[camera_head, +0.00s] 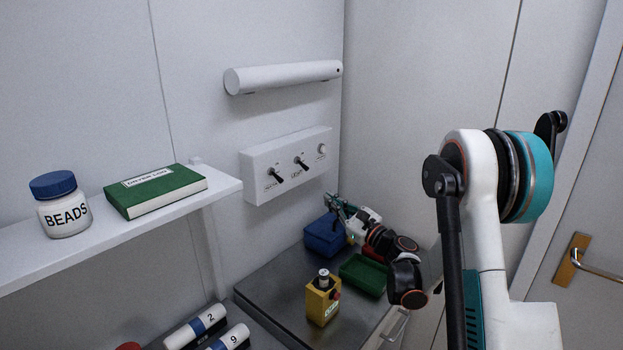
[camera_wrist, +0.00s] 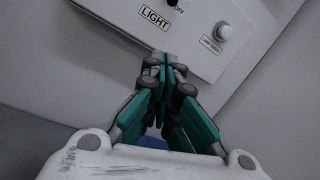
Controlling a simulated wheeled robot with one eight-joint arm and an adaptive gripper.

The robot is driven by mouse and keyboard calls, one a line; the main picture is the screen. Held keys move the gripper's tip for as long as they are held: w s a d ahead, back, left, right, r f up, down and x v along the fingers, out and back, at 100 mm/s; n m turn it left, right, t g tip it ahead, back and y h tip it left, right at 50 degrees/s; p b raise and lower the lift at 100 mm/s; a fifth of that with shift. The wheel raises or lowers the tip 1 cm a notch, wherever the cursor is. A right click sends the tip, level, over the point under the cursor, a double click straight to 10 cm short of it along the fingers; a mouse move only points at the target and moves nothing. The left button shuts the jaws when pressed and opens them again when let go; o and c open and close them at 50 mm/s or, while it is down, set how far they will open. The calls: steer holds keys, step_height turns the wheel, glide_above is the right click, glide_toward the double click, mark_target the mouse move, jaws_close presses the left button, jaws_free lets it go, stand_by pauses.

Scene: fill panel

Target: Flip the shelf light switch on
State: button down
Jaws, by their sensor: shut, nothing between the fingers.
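The white switch panel (camera_head: 260,160) is on the wall, with two dark toggle switches and a round button. The right toggle (camera_head: 301,163) has its lever slanting downward in the head view. My gripper (camera_head: 331,198) is below the panel's right end, fingers shut and empty. In the wrist view the fingertips (camera_wrist: 165,62) point up at the panel's lower edge, below the lever and apart from it. The tube lamp (camera_head: 285,77) above looks unlit.
A left toggle (camera_head: 276,175) and a round button (camera_head: 321,149) flank the right toggle. Below are a blue bin (camera_head: 322,238), a green bin (camera_head: 362,273) and a yellow box (camera_head: 321,305) on a dark counter. A shelf (camera_head: 222,187) holds a book and beads jar.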

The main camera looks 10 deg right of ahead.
mark_target(303, 181)
steer(key=shift+w, duration=0.1)
stand_by(0.3)
steer(key=b+x, duration=0.2)
steer(key=x, duration=0.8)
steer(key=shift+a+f, duration=0.1)
steer(key=s+r, duration=0.2)
steer(key=r, duration=0.1)
steer(key=shift+s+b, duration=0.1)
steer(key=shift+b, duration=0.3)
steer(key=shift+s+r, duration=0.2)
steer(key=shift+r, duration=0.05)
steer(key=shift+s+r+g+p, duration=0.15)
steer(key=shift+g+p, duration=0.15)
steer(key=shift+p, duration=0.15)
